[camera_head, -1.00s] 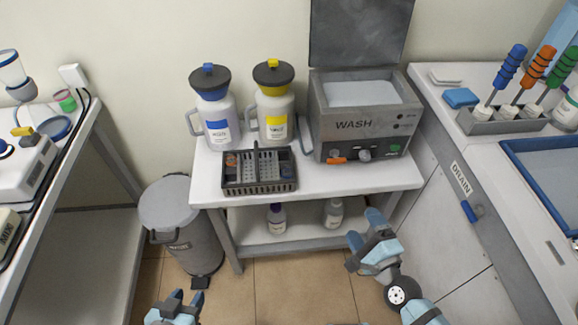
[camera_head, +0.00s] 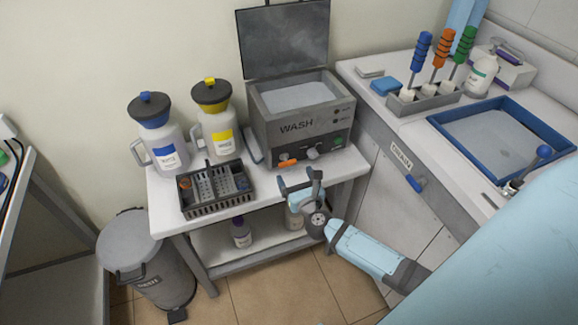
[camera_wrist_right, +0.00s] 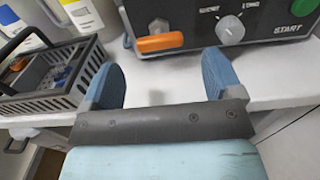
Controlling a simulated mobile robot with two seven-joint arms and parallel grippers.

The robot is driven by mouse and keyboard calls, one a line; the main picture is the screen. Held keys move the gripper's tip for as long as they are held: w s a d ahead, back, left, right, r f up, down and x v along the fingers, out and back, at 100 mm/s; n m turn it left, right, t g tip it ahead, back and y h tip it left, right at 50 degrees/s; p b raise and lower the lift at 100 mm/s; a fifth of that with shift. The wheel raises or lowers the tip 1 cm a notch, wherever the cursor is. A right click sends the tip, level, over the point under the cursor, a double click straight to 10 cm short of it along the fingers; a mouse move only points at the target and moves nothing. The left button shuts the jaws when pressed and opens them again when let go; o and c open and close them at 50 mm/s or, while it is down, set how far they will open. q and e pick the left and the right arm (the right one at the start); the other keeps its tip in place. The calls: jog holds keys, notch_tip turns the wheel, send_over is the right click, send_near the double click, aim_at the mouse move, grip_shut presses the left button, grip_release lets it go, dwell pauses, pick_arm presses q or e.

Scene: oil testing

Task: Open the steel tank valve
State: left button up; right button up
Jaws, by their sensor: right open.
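The grey steel tank marked WASH (camera_head: 262,125) stands at the back of the white table with its lid up. Its orange valve handle (camera_head: 287,163) lies sideways low on the front; it also shows in the right wrist view (camera_wrist_right: 160,43). My right gripper (camera_head: 300,179) is open and empty in front of the tank, at the table's front edge. In the wrist view its two blue fingers (camera_wrist_right: 160,72) are spread below the orange handle, one to each side, apart from it. My left gripper is out of view.
A dark basket (camera_head: 218,205) and two jugs, blue-lidded (camera_head: 170,155) and yellow-lidded (camera_head: 222,142), stand left of the tank. The right counter has a blue-handled drain tap (camera_head: 416,183) and a blue tray (camera_head: 462,150). A waste bin (camera_head: 160,275) stands at left.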

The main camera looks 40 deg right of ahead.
aim_at(289, 165)
jog(key=shift+x, duration=2.3)
jog(key=c, duration=0.9)
